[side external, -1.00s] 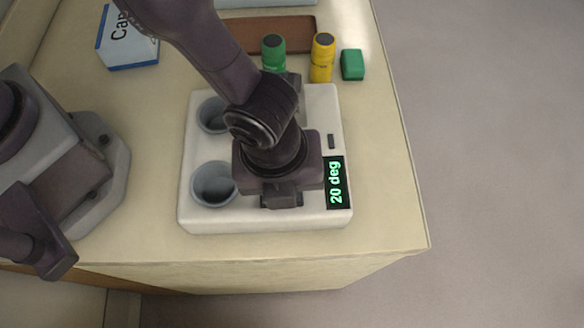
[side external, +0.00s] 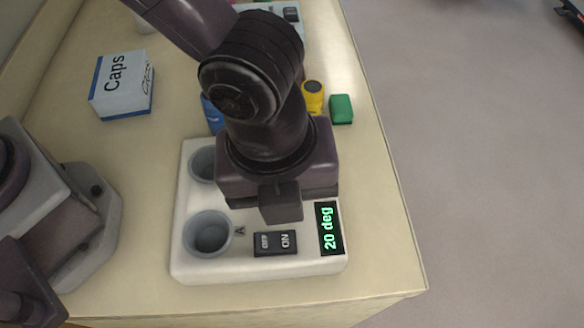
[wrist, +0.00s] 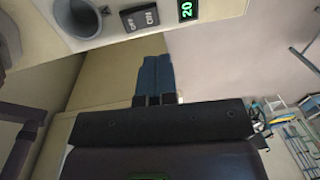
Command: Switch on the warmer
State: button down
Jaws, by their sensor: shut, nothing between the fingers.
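The warmer (side external: 262,270) is a white block with two round grey wells and a lit display (side external: 329,229) reading "20 deg" in green. Its black rocker switch (side external: 275,243) has OFF on the left half and ON on the right; I cannot tell which half is pressed down. The switch also shows at the top of the wrist view (wrist: 140,18). My gripper (side external: 282,205) is shut and empty, above the warmer just behind the switch in the side view.
A white and blue Caps box (side external: 122,85) stands at the back left. A yellow bottle (side external: 313,97) and a green block (side external: 341,109) stand behind the warmer. A blue thing (side external: 212,114) is partly hidden by my arm. The counter right of the warmer is clear to its edge.

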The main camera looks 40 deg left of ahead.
jog(key=r, duration=0.4)
jog(key=shift+w+d, duration=0.2)
jog(key=shift+f, duration=0.1)
jog(key=s+a+r+n+t, duration=0.1)
jog(key=a+r+n, duration=0.3)
jog(key=a+n, duration=0.5)
jog(key=s+a+r+n+t, duration=0.1)
jog(key=a+r+n, duration=0.3)
jog(key=a+n, duration=0.5)
jog(key=s+a+r+n+t, duration=0.2)
jog(key=a+r+n, duration=0.2)
jog(key=a+n, duration=0.5)
jog(key=a, duration=0.7)
jog(key=shift+a+t+y, duration=0.15)
jog(key=shift+t+y, duration=0.25)
